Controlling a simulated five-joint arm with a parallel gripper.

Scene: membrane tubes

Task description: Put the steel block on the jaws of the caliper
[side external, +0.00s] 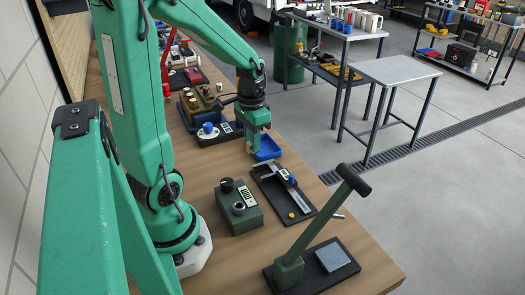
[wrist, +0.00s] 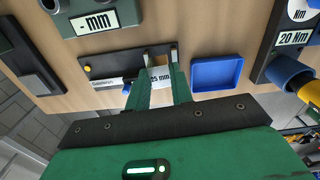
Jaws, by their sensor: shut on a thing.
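My gripper (side external: 253,149) is over the bench, just behind the caliper tray. In the wrist view its green fingers (wrist: 162,84) are shut on a small pale piece marked 25 mm, which looks like the steel block (wrist: 161,73); the fingers hide most of it. The caliper (side external: 270,172) lies on a dark tray (side external: 305,210), with a blue part on its slide. In the wrist view the caliper (wrist: 107,83) runs left to right beyond the fingers, its upright metal jaws near the fingertips. I cannot tell whether the block touches them.
A blue bin (side external: 267,148) is close to my gripper, right of the fingers in the wrist view (wrist: 217,74). A green box with a display (side external: 240,207) stands left of the caliper tray. A lever tool (side external: 320,225) rises at the front. Several dial tools stand farther back.

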